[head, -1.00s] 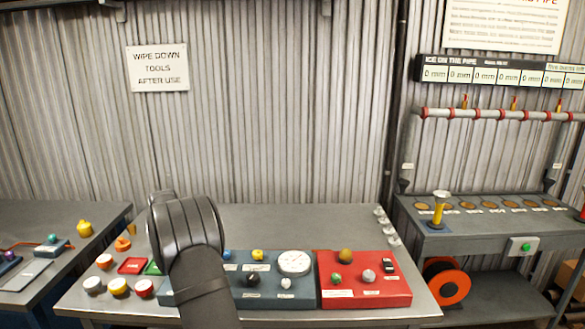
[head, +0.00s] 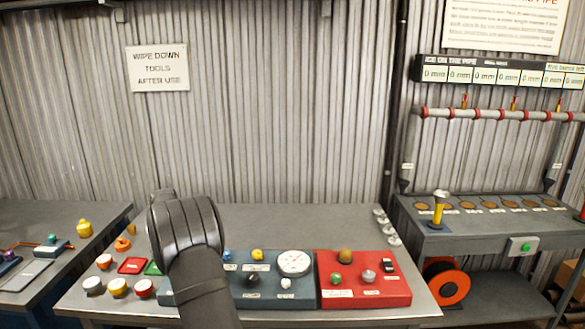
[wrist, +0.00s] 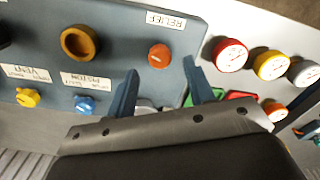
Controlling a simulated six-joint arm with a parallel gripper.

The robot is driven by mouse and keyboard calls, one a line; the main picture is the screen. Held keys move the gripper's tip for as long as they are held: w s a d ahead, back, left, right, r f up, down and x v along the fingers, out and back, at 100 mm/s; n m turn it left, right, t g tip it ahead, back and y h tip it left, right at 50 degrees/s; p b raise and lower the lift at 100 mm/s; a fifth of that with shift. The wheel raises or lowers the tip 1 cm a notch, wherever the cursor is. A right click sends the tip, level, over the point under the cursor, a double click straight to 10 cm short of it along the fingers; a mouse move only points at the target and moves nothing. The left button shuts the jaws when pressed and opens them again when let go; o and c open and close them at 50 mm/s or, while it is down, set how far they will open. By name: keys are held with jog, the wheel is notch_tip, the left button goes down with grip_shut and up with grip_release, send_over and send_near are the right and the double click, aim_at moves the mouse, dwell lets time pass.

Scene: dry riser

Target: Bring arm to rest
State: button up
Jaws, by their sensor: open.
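My arm rises in front of the middle bench in the head view, bent at a dark joint; its gripper is hidden there. In the wrist view my gripper (wrist: 160,92) is open, its two blue-grey fingers apart with nothing between them. It hangs over the edge of the blue-grey control panel (wrist: 120,50), near an orange-red knob (wrist: 159,55) under the RELIEF label (wrist: 165,20). I cannot tell whether the fingers touch the panel. The panel also shows in the head view (head: 265,300), partly behind my arm.
A red panel (head: 365,296) with knobs adjoins the blue-grey one. Red, yellow and white round caps (head: 118,287) stand at the bench's left. A yellow-handled tool (head: 439,210) stands on the right bench. The bench's back strip (head: 300,222) is clear.

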notch_tip(320, 180, up, 14)
notch_tip(320, 180, down, 18)
jog(key=shift+r, duration=0.15)
jog(key=shift+r+n, duration=0.15)
jog(key=shift+n, duration=0.25)
jog(key=n, duration=0.9)
jog(key=shift+r, duration=2.1)
